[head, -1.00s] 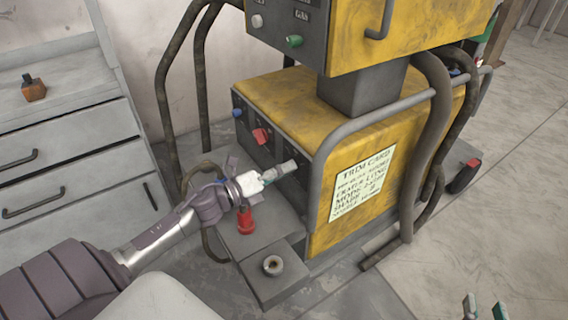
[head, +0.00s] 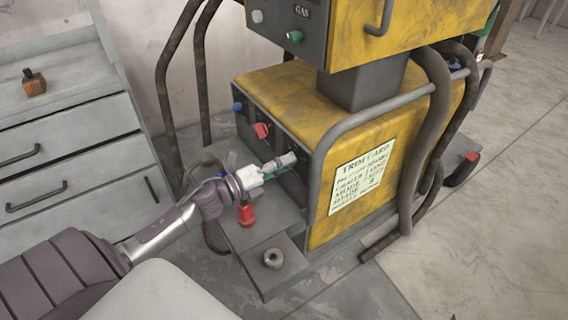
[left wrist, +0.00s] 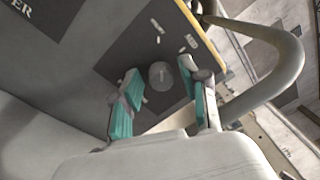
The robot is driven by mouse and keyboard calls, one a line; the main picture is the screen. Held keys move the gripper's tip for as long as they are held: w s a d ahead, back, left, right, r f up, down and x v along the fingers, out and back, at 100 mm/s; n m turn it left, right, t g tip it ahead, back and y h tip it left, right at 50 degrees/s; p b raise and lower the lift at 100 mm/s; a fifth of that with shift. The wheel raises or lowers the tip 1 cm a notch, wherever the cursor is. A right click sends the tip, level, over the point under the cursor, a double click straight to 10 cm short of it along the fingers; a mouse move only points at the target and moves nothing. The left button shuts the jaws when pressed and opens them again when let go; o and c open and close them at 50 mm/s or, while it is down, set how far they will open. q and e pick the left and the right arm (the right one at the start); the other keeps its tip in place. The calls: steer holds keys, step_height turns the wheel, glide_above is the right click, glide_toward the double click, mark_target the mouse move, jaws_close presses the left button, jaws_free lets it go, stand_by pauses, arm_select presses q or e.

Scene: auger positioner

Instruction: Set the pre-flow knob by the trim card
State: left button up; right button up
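The trim card (head: 362,180) is a pale sheet with dark print on the yellow machine's side; its title and a pre-flow line show, but the settings are too blurred to read surely. My left gripper (head: 280,166) is at the lower front panel, right of the red knob. In the left wrist view my left gripper (left wrist: 162,100) is open, its teal fingertips apart. Beyond them a round grey knob (left wrist: 161,75) with a pale pointer line sits on a dark panel with white marks. I cannot read its label or see finger contact. My right gripper is not in view.
The lower panel has a blue knob (head: 237,106) and a red knob (head: 261,130); a green knob (head: 294,38) is above. A grey tube rail (head: 330,150) curves beside the panel. A red fitting (head: 245,214) stands below my left gripper. Drawers (head: 75,160) stand left.

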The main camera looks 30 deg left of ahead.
arm_select(q)
steer(key=shift+s, duration=0.1)
steer(key=v, duration=1.2)
steer(key=shift+f, duration=0.1)
stand_by(0.4)
